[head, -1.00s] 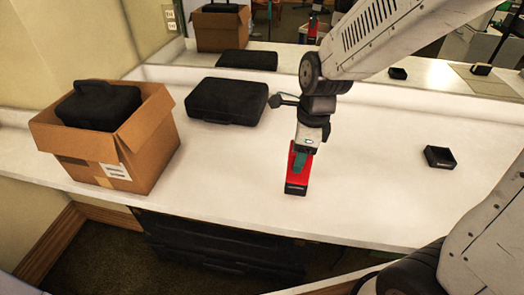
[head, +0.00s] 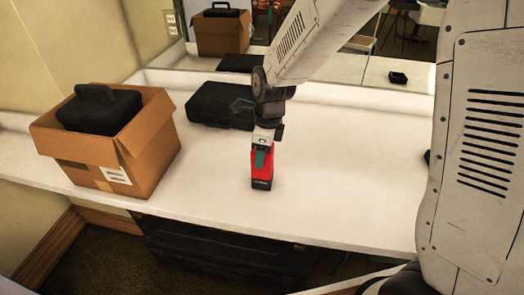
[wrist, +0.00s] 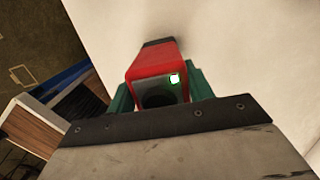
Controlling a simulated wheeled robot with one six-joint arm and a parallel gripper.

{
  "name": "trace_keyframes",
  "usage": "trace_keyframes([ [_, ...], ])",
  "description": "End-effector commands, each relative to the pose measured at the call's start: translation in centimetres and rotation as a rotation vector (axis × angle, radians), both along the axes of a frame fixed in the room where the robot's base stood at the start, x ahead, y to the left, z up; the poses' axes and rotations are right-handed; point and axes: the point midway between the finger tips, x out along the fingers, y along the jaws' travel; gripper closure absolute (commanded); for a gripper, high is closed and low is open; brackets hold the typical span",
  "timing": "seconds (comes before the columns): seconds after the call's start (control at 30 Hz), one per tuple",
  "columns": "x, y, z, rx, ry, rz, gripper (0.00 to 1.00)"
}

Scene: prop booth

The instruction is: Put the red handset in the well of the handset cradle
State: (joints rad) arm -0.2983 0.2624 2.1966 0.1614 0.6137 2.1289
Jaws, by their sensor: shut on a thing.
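My gripper (head: 261,160) is shut on the red handset (head: 263,177), with its green fingers on the handset's sides. The handset is upright with a black lower end, over the white counter. I cannot tell whether it touches the counter. In the wrist view the handset (wrist: 153,62) sits between the green fingers (wrist: 160,92), with a small lit patch on its near end. The small black open box that looks like the handset cradle is almost wholly hidden behind my arm; only a dark sliver (head: 428,157) shows. Its reflection is in the mirror.
A cardboard box (head: 146,158) holding a black case (head: 100,110) stands at the left. A flat black case (head: 220,108) lies at the back, behind my gripper. A mirror runs along the back. The counter (head: 345,170) right of the handset is clear up to my arm.

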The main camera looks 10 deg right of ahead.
Motion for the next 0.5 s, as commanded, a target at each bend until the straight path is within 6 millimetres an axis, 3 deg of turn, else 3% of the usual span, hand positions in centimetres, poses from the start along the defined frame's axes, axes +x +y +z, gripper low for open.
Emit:
trace_keyframes([
  [0.3, 0.03, -0.01, -0.21, 0.001, -0.001, 0.000, 1.00],
  [0.33, 0.02, -0.01, -0.28, 0.001, -0.001, -0.001, 0.46],
  [0.4, 0.02, -0.01, -0.24, 0.001, -0.001, -0.001, 0.27],
  [0.5, 0.02, -0.01, -0.24, 0.001, -0.001, -0.001, 0.27],
])
